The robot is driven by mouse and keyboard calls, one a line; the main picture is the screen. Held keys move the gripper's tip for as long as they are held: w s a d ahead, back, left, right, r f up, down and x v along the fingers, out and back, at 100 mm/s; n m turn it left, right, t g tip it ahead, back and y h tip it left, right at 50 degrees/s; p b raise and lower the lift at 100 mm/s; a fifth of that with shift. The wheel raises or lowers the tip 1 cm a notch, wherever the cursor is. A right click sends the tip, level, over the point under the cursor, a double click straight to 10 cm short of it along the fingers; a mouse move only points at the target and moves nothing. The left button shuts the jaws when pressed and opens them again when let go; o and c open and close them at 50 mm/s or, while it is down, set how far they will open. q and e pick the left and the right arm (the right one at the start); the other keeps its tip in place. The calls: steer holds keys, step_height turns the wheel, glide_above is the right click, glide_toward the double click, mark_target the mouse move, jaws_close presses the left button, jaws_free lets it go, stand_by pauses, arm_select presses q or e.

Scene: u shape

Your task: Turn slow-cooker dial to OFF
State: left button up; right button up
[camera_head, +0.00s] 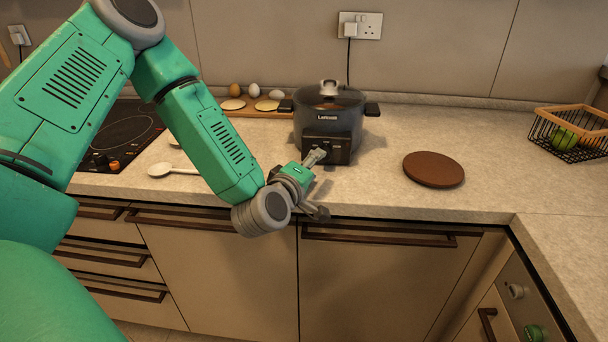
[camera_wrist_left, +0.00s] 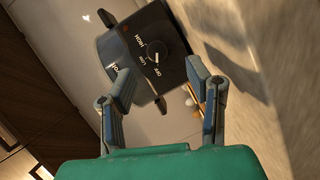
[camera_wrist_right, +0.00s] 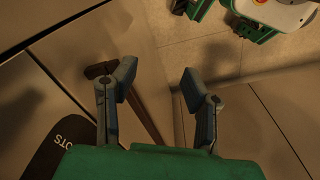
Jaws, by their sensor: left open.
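The slow cooker (camera_head: 328,110) is a dark pot with a glass lid. It stands upright on the counter, its control panel facing me. In the left wrist view its black dial (camera_wrist_left: 155,50) shows beside the words HIGH, LOW and OFF. A pale mark is on the dial, but I cannot tell surely which word it points at. My left gripper (camera_head: 317,184) is open in front of the panel, its fingers apart and empty. In the left wrist view the dial lies beyond the gap between the fingertips. My right gripper (camera_wrist_right: 157,86) is open and empty, facing cabinet fronts.
A round brown board (camera_head: 433,169) lies right of the cooker. A wire basket (camera_head: 568,135) with green fruit stands far right. Eggs on a wooden tray (camera_head: 238,112) are behind left. A pale spoon (camera_head: 170,169) and black hob (camera_head: 125,130) are left. Counter between is clear.

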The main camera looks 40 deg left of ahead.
arm_select(q)
steer(key=v, duration=0.6)
steer(key=shift+f, duration=0.1)
stand_by(0.4)
